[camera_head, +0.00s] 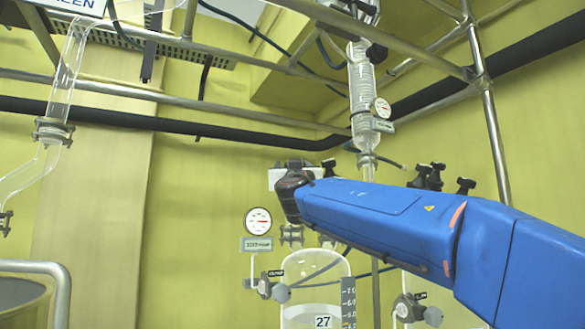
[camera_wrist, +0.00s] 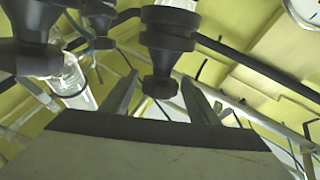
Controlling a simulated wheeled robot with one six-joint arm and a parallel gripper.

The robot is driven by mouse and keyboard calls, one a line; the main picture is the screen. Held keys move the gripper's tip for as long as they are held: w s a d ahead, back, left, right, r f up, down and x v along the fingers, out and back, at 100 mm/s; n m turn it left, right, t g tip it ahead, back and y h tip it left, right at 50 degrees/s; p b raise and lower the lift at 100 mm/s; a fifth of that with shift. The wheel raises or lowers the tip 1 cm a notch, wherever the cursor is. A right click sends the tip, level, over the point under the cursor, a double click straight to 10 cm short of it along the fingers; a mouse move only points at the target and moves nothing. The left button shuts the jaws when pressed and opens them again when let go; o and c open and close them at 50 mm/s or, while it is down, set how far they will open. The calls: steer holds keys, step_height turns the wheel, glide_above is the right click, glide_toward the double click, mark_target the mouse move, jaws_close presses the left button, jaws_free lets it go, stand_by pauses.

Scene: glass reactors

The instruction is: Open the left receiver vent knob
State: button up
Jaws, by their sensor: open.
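In the wrist view, a black stepped knob (camera_wrist: 166,42) hangs near the middle with its narrow end toward me. My gripper (camera_wrist: 160,98) is open, with one grey finger on each side of that narrow end. I cannot tell whether the fingers touch it. In the head view, the left receiver (camera_head: 318,282), a clear glass vessel marked 27, stands below the end of my blue arm. The arm hides its top fittings, and my fingers are not clearly visible there. I cannot read a label on the knob.
Another large black knob (camera_wrist: 32,48) is close at the left in the wrist view. In the head view, several black knobs (camera_head: 437,176) stand behind my arm, and a round gauge (camera_head: 258,221) is left of it. Metal pipes (camera_head: 490,120) cross above.

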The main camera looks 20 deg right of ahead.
steer(key=m+g+h, duration=0.2)
steer(key=m+h, duration=0.1)
steer(key=m+g+h, duration=0.1)
steer(key=m+h, duration=0.2)
steer(key=h, duration=0.1)
steer(key=m+g+h, duration=0.2)
steer(key=h, duration=0.1)
steer(key=shift+w+a+f+m+g+h, duration=0.1)
steer(key=shift+m+g+h, duration=0.2)
steer(key=shift+m, duration=0.1)
steer(key=shift+m+g+h, duration=0.9)
steer(key=shift+m+g, duration=0.2)
steer(key=c, duration=0.9)
steer(key=shift+s+d+n+t+y, duration=0.1)
steer(key=shift+d+n+t+y, duration=0.05)
steer(key=shift+n+t+y, duration=0.5)
steer(key=shift+s+d+n+t+y, duration=0.1)
steer(key=shift+n+t+y, duration=0.45)
steer(key=shift+n+t, duration=0.15)
steer(key=n+t+y, duration=0.2)
steer(key=n+y, duration=0.2)
steer(key=y, duration=0.1)
steer(key=n+t+y, duration=0.3)
steer(key=n+y, duration=0.2)
steer(key=shift+w, duration=0.1)
steer(key=shift+a+n+y, duration=0.15)
steer(key=shift+n+y, duration=0.9)
steer(key=shift+y, duration=0.75)
